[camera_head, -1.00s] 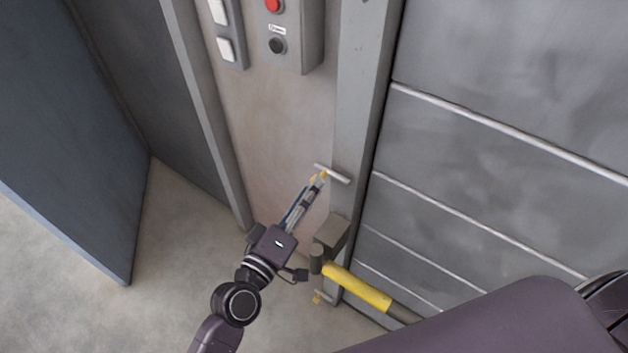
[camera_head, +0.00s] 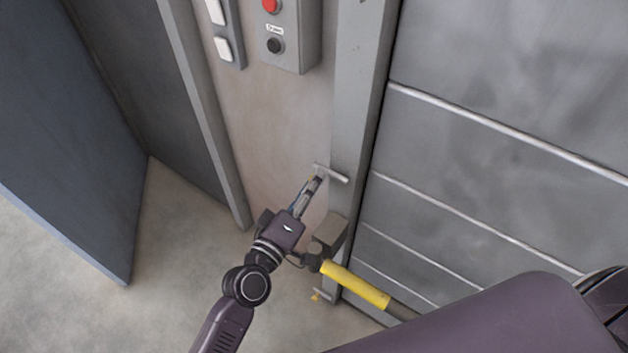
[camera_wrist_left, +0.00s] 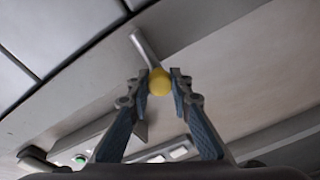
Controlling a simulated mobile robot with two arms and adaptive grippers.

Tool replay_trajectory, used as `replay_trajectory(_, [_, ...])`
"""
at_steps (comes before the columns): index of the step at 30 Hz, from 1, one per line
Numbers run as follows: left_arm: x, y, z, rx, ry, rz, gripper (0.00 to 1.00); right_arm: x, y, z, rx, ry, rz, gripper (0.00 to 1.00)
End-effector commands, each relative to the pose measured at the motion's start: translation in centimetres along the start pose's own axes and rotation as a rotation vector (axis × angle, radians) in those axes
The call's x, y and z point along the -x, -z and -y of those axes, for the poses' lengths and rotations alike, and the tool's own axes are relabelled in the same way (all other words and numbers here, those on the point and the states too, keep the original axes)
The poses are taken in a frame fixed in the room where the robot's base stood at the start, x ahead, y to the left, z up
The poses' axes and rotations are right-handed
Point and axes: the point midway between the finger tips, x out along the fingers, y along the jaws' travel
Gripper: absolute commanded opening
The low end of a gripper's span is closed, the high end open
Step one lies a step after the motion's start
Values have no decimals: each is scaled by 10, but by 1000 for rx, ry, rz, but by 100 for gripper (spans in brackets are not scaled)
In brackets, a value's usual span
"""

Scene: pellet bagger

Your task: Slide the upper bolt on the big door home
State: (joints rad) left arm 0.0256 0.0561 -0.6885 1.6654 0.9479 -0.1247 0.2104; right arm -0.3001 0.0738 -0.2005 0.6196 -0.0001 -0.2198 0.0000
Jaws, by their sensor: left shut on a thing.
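The upper bolt (camera_head: 336,176) is a short grey bar on the grey door post beside the big door (camera_head: 490,150). In the left wrist view the bolt (camera_wrist_left: 144,48) ends in a yellow knob (camera_wrist_left: 160,82). My left gripper (camera_head: 317,180) is at the left end of the bolt, and its fingers (camera_wrist_left: 159,84) are shut on the yellow knob, one on each side. The knob is mostly hidden by the fingers in the head view. A lower bolt (camera_head: 321,295) with a yellow knob sits farther down the same post. My right gripper is not in view.
A control box (camera_head: 290,45) hangs above. An open dark door (camera_head: 70,150) stands at left, with clear floor beside it.

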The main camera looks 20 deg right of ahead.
Motion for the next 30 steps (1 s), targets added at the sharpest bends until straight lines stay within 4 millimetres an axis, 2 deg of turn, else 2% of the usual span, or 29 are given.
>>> replay_trajectory(8, [0,-3,-2,2,0,0,0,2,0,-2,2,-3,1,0])
replay_trajectory(17, [6,-42,-23,6,0,2,0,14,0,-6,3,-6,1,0])
replay_trajectory(25, [6,-46,-24,4,-2,5,0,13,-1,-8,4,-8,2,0])
replay_trajectory(26, [6,-46,-24,4,-1,6,21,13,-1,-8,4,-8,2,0])
replay_trajectory(30, [6,-45,-23,3,-1,4,37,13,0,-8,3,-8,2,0])
